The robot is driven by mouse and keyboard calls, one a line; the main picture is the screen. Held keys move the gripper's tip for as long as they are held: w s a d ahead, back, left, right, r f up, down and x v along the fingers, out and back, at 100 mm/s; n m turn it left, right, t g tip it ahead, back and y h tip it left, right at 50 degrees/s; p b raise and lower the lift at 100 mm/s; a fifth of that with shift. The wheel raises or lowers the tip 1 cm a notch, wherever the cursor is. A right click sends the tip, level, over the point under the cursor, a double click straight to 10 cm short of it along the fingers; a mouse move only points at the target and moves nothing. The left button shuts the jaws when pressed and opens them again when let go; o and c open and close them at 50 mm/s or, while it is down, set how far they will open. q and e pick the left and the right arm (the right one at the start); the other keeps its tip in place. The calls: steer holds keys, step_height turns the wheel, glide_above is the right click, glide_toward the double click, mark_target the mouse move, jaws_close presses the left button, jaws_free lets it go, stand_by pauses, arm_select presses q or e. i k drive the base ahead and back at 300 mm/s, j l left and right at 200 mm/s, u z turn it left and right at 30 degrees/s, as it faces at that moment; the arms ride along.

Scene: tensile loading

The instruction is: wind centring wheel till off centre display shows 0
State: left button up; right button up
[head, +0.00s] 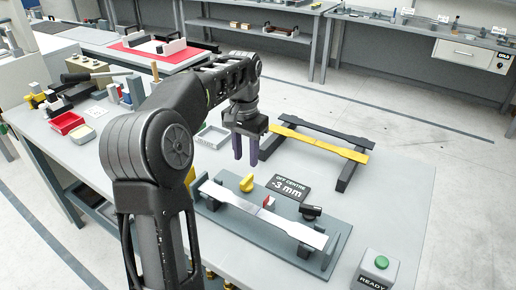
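The off centre display (288,187) is a dark plate reading "OFF CENTRE -3 mm". It stands at the back of a grey fixture (335,238) on the table. A silver dog-bone strip (255,209) lies across the fixture, with a small red piece (269,202) beside its middle. A yellow knob-like part (247,183) and a black knob (311,211) sit near the strip; I cannot tell which is the centring wheel. My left gripper (245,152) hangs above and behind the yellow part, fingers down, apart and empty. My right gripper is out of view.
A dark rack (343,177) behind the fixture carries a yellow strip (330,147) and a dark strip (325,131). A green button box marked READY (376,272) stands at the front right. A red tray (66,123) and tools are at left. The table's right side is clear.

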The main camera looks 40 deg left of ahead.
mark_target(310, 212)
steer(key=k, duration=1.5)
